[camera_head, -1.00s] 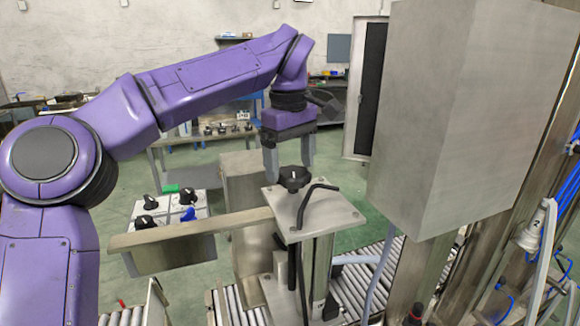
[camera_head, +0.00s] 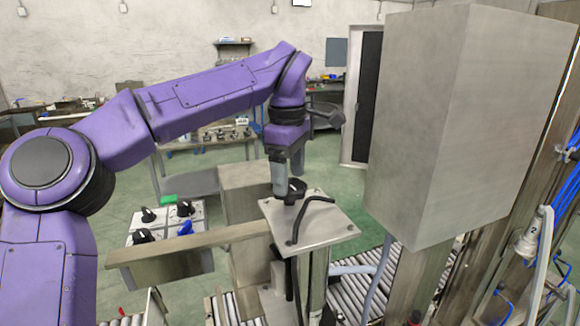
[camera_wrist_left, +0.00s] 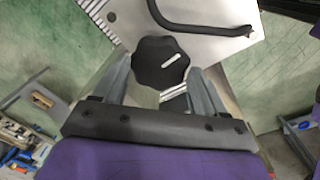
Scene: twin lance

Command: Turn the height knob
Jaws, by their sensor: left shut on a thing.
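The height knob is a black lobed knob (camera_head: 293,196) on top of a metal plate (camera_head: 330,222) on a post. In the left wrist view the knob (camera_wrist_left: 158,64) carries a white line slanting to the upper right. My left gripper (camera_head: 287,184) points down at the knob from above. Its two grey fingers stand on either side of the knob, shut on it, and partly hide it in the head view. My right gripper is not in view.
A bent black rod (camera_head: 312,212) lies over the plate beside the knob. A large grey metal box (camera_head: 425,130) stands close on the right. A flat metal bar (camera_head: 185,246) runs left of the post. A panel with several black knobs and a blue one (camera_head: 186,229) is behind it.

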